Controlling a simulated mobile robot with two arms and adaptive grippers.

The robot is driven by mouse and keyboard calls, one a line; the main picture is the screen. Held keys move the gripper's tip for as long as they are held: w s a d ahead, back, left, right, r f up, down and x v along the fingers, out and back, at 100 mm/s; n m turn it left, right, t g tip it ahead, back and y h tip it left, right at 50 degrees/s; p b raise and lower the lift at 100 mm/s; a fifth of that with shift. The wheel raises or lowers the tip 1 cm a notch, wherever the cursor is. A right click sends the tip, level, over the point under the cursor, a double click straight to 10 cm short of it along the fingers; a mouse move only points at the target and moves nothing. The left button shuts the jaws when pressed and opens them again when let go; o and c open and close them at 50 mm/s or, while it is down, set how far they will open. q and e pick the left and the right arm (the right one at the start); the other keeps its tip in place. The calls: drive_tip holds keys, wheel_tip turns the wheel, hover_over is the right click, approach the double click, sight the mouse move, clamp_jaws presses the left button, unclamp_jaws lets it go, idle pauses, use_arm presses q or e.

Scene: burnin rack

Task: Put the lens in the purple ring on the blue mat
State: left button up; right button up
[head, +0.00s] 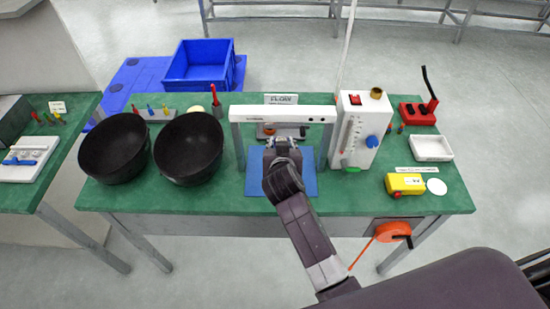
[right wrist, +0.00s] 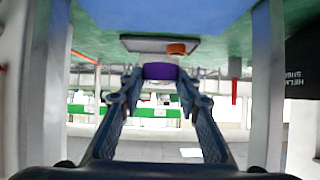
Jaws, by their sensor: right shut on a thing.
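My right gripper (head: 282,142) reaches over the blue mat (head: 257,180), near the white beam of a bridge-like frame. In the right wrist view its fingers (right wrist: 158,76) are shut on a purple ring-like piece (right wrist: 160,71). The lens cannot be made out separately; whether it sits inside this piece is hidden. The purple piece does not show in the head view. The blue mat lies on the green bench and also shows at the top of the wrist view (right wrist: 205,12). My left gripper is not in view.
The white frame (head: 283,113) stands over the mat's far side, with a white instrument box (head: 359,132) close to its right. Black bowls (head: 190,148) stand to the left. A yellow device (head: 404,184) lies right.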

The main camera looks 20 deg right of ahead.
drive_tip(key=f, duration=0.3)
drive_tip(key=shift+s, duration=0.2)
drive_tip(key=shift+f, duration=0.3)
wheel_tip(320, 180, down, 4)
drive_tip(key=shift+w+r, duration=0.1)
drive_tip(key=o, duration=0.8)
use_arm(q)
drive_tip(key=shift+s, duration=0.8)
